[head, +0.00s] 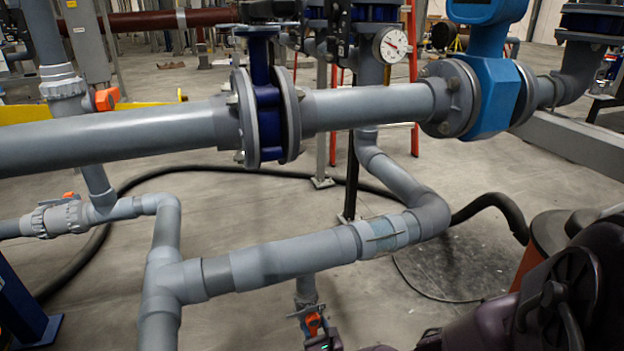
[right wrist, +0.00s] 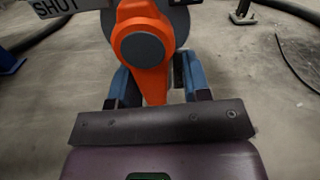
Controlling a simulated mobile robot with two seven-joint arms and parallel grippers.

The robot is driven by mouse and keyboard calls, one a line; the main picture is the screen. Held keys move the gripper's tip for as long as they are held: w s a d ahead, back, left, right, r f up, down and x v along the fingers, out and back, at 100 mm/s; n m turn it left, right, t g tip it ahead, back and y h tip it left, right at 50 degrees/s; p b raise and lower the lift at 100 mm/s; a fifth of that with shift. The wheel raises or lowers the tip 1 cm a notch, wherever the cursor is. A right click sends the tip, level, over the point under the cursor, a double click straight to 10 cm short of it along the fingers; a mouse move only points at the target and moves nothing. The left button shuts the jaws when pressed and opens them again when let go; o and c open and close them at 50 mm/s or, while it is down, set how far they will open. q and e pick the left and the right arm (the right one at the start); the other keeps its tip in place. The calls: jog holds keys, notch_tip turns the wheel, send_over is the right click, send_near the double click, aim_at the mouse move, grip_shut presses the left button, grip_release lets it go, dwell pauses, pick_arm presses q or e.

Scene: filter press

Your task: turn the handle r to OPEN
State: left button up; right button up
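The orange handle (head: 313,323) is on a valve under the low grey pipe in the head view. In the right wrist view the handle (right wrist: 145,52) has a round grey cap at its centre, and its narrow lever points down toward my gripper. A plate reading SHUT (right wrist: 54,8) is beside it at the top left. My right gripper (right wrist: 158,88) is open, with its blue fingers spread on either side of the lever. Gaps seem to remain between lever and fingers. In the head view the right gripper (head: 322,341) is partly cut off by the bottom edge. My left gripper is not in view.
The low grey pipe (head: 290,258) runs just above the valve. A thicker flanged pipe (head: 120,135) crosses higher up. Other orange handles (head: 107,99) (head: 68,195) are at the left. A black hose (head: 493,205) lies behind on open concrete floor.

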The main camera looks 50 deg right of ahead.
aim_at(315, 329)
jog(key=o, duration=0.5)
jog(key=shift+c, duration=0.2)
jog(key=shift+o, duration=0.3)
jog(key=shift+a, duration=0.1)
jog(key=p+v, duration=0.1)
jog(key=v, duration=0.4)
jog(key=shift+s+a+r+p, duration=0.1)
jog(key=shift+s+a+p, duration=0.2)
jog(key=shift+p, duration=0.05)
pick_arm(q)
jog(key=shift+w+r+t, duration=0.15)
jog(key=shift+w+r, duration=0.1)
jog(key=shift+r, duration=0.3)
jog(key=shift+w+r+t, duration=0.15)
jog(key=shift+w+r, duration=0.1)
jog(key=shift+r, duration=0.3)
pick_arm(e)
jog(key=shift+s+a, duration=0.25)
jog(key=shift+s, duration=0.2)
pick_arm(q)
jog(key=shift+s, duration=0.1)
pick_arm(e)
jog(key=shift+s, duration=0.1)
